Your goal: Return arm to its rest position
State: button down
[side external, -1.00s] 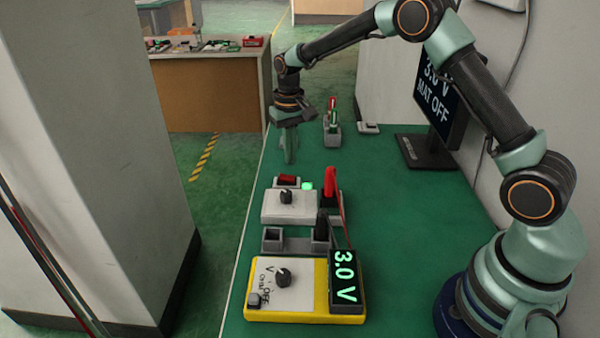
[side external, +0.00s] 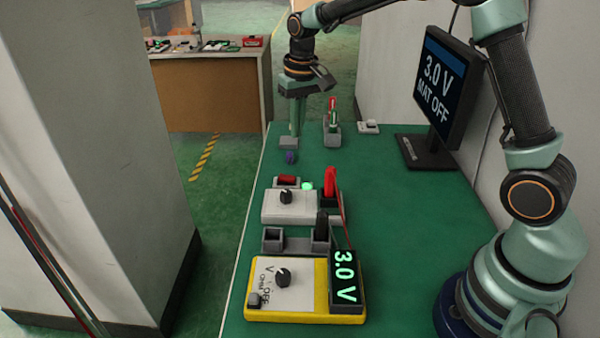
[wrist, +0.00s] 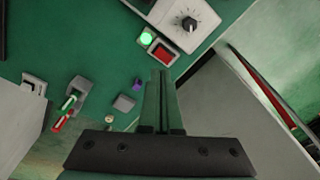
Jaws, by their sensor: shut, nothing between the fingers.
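My gripper (side external: 297,128) is shut and empty. It points down above the far left part of the green bench (side external: 400,230), apart from the fixtures. In the wrist view its closed fingers (wrist: 161,78) point at the bench. A small grey block (side external: 289,143) and a purple piece (side external: 291,157) lie near the fingertips in the side view; the purple piece also shows in the wrist view (wrist: 137,85). My arm arches from the base at the right across the top of the side view, partly cut off by the frame.
A white box (side external: 290,206) with a knob, a red switch and a lit green lamp stands mid-bench. A yellow meter (side external: 305,318) reading 3.0 V is nearer. A monitor (side external: 437,85) shows "3.0 V MAT OFF". A grey holder (side external: 332,138) stands at the back.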

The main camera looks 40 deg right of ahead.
jog(key=s+r+n+t, duration=0.1)
jog(key=s+r+t, duration=0.1)
jog(key=s+r, duration=0.65)
jog(key=s+n+t, duration=0.1)
jog(key=s+t, duration=0.1)
jog(key=s, duration=0.9)
jog(key=shift+s+a+f+t, duration=0.15)
jog(key=shift+s+a+t, duration=0.15)
jog(key=shift+s, duration=0.1)
